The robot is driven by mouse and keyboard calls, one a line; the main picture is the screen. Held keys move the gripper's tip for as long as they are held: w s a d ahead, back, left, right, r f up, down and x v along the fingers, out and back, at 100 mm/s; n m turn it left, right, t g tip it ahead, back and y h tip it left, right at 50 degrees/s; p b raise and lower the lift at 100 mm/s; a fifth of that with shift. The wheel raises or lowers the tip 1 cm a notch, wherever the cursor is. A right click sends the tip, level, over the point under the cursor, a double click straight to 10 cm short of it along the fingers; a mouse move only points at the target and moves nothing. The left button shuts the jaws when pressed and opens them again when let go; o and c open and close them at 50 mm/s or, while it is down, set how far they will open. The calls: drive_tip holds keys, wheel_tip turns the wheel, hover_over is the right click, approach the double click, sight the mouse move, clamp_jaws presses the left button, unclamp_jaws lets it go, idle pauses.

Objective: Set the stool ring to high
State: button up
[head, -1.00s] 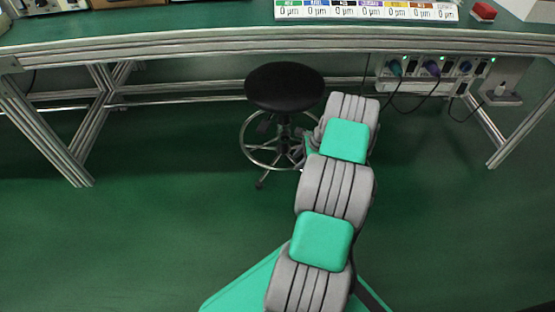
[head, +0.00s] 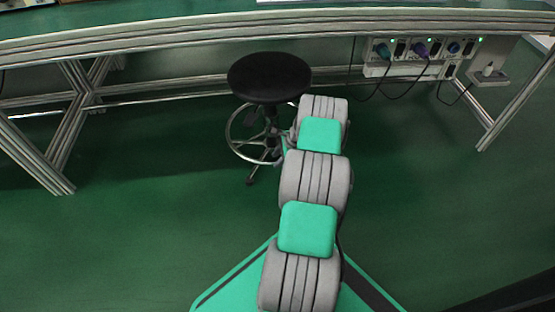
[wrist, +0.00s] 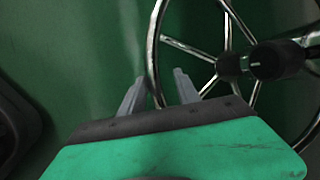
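The stool has a round black seat (head: 270,77) and stands on the green floor in front of the bench. Its chrome foot ring (head: 231,127) circles the post below the seat; its right part is hidden behind my arm in the head view. In the wrist view the spoked ring (wrist: 151,50) fills the right half, with the dark post and collar (wrist: 276,60) at its hub. My gripper (wrist: 160,82) is open, its two grey fingers apart. The ring's near rim passes between the fingers in the picture; I cannot tell whether they touch it.
The workbench (head: 180,40) spans the top, with metal legs at left and right. A power strip (head: 415,55) with plugs and hanging cables is under it at the right. The floor left of the stool is clear.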

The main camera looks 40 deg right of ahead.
clamp_jaws()
idle(1.2)
